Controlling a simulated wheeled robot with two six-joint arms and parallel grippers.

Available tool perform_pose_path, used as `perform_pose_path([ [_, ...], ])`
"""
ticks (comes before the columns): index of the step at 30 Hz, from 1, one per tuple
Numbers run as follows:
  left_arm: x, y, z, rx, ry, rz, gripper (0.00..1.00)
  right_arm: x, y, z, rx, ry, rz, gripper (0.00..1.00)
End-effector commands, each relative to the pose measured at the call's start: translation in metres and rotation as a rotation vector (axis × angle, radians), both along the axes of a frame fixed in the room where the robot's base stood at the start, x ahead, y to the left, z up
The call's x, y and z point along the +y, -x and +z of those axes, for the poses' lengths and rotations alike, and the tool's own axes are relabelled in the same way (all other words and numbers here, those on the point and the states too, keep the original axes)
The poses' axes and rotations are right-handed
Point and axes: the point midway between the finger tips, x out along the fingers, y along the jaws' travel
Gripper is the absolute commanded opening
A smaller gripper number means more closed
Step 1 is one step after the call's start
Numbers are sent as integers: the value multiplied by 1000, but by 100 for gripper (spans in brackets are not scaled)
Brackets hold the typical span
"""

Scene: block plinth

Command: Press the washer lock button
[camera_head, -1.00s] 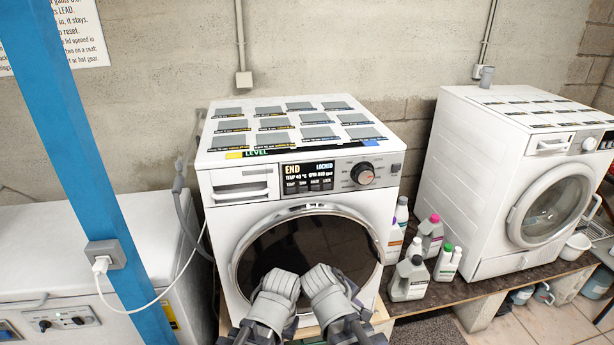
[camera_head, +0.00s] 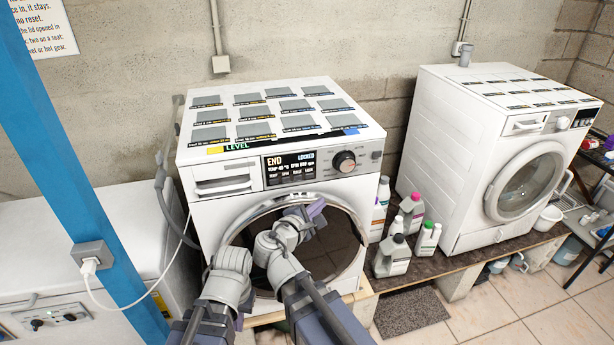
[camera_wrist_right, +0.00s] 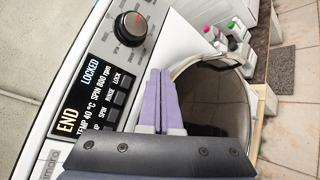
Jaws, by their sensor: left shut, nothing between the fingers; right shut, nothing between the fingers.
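The washer (camera_head: 218,218) has a dark display panel (camera_head: 290,163) reading END and LOCKED. The lock button (camera_wrist_right: 120,98) is a dark square under the LOCK label at one end of a button row in the right wrist view. My right gripper (camera_head: 316,208) has its purple fingers together and empty, in front of the upper door just below the panel. In the right wrist view its fingertips (camera_wrist_right: 161,75) are apart from the lock button, to its right. My left gripper (camera_head: 239,321) is low before the washer, its fingers mostly hidden by its wrist.
The control knob (camera_head: 344,161) is right of the panel. Several bottles (camera_head: 395,256) stand beside the washer on a low bench. A second washer (camera_head: 460,150) stands to the right. A blue post (camera_head: 75,165) with a socket and white cable is at left.

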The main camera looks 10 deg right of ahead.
Motion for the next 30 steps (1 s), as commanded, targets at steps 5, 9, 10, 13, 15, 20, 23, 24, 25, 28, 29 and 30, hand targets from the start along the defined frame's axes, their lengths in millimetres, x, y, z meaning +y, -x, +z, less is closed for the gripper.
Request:
perform_pose_path([
  [5, 0, 0, 0, 0, 0, 0, 0, 0, -1, 0, 0, -1, -1, 0],
  [9, 0, 0, 0, 0, 0, 0, 0, 0, -5, 0, 0, -2, -1, 0],
  [10, 0, 0, 0, 0, 0, 0, 0, 0, -7, 0, 0, -2, -1, 0],
  [13, 0, 0, 0, 0, 0, 0, 0, 1, -15, 0, 0, -2, -1, 0],
  [15, 0, 0, 0, 0, 0, 0, 0, 1, -22, 0, 0, -2, -1, 0],
  [20, 0, 0, 0, 0, 0, 0, 0, 2, -42, 0, 0, -2, -1, 0],
  [23, 0, 0, 0, 0, 0, 0, 0, 2, -56, 0, 1, -3, -2, 0],
  [24, 0, 0, 0, 0, 0, 0, 0, 3, -61, 0, 1, -3, -2, 0],
  [25, 0, 0, 0, 0, 0, 0, 0, 3, -66, 0, 1, -3, -2, 0],
  [28, 0, 0, 0, 0, 0, 0, 0, 3, -77, 0, 0, -2, -1, 0],
  [29, 0, 0, 0, 0, 0, 0, 0, 3, -80, 0, 0, -2, -1, 0],
  [30, 0, 0, 0, 0, 0, 0, 0, 3, -83, 0, 0, -3, -1, 0],
])
